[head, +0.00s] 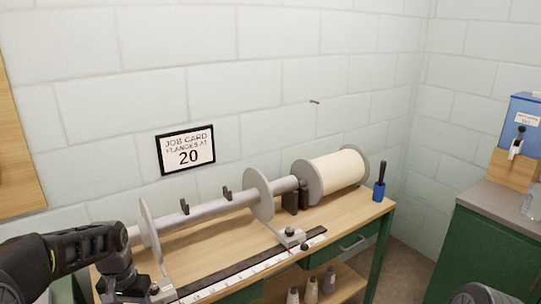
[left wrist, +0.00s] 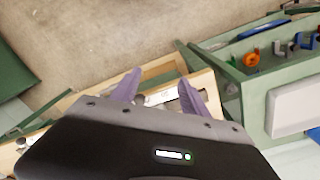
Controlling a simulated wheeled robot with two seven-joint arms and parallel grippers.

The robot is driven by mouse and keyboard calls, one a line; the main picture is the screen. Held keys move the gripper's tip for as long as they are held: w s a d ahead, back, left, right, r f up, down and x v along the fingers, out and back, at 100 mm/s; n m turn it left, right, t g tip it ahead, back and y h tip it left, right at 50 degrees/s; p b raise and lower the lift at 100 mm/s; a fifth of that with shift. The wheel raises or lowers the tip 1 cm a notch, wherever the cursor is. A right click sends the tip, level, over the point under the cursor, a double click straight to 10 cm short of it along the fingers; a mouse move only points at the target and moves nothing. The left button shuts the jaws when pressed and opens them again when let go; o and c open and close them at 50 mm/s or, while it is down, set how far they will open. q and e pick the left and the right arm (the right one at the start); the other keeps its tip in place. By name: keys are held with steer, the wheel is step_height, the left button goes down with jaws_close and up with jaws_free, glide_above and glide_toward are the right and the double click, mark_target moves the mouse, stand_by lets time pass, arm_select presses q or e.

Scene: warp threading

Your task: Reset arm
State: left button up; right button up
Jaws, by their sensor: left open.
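My left arm comes in from the left in the head view, over the left end of the bench, and its fingertips are hard to make out there. In the left wrist view my left gripper (left wrist: 158,90) has its two purple fingers spread with nothing between them. A metal beam (head: 215,205) with two flanges, a left flange (head: 149,230) and a right flange (head: 258,194), lies above the wooden bench (head: 345,213). A cream-wound roll (head: 338,172) is at its right end. My right gripper is not visible; only a dark rounded part shows at the bottom right edge.
A job card (head: 187,150) on the wall reads "flanges at 20". A ruler strip (head: 240,275) runs along the bench front. A green cabinet (head: 485,250) is at right. Bare floor (head: 408,262) lies between.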

arm_select(q)
steer(key=s+d+f+h, duration=0.1)
steer(key=s+d+f, duration=0.2)
steer(key=d+f, duration=0.6)
steer(key=s+d+f+h, duration=0.1)
steer(key=s+d+f, duration=0.3)
steer(key=d+f, duration=0.5)
steer(key=s+d+f+h, duration=0.1)
steer(key=s+d+f, duration=0.4)
steer(key=s, duration=0.2)
steer(key=s+d+f+n+h, duration=0.1)
steer(key=s+d+f, duration=0.3)
steer(key=s, duration=0.4)
steer(key=shift+d+f+n+t, duration=0.3)
steer(key=shift+d+f, duration=0.1)
